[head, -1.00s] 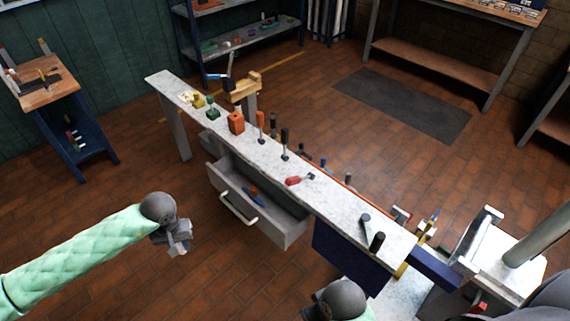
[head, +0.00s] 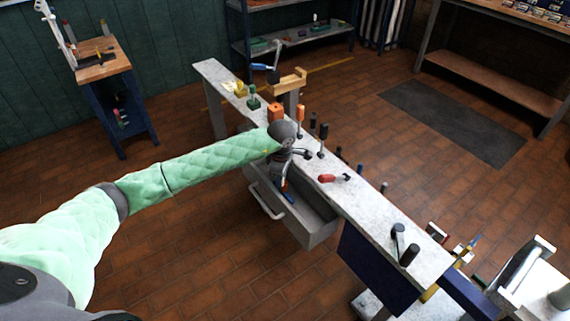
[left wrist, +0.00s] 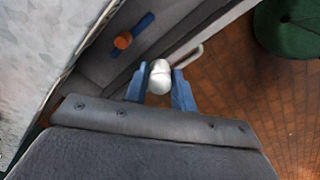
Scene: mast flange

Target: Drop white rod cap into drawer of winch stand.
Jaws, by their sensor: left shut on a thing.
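The white rod cap (left wrist: 160,77) is a small rounded white piece between the blue fingers of my left gripper (left wrist: 160,92) in the left wrist view. In the head view my left gripper (head: 282,172) is over the open drawer (head: 318,214) of the winch stand (head: 365,207), and the cap cannot be made out there. The drawer (left wrist: 92,68) lies below the fingers in the left wrist view, with its pale handle (left wrist: 187,58) just beyond the cap. My right gripper is not in view.
An orange and blue tool (left wrist: 122,40) lies in the drawer. The stand's top carries several upright tools, an orange block (head: 275,112) and a red-handled tool (head: 328,178). A small side table (head: 104,62) stands at the left. The floor before the drawer is clear.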

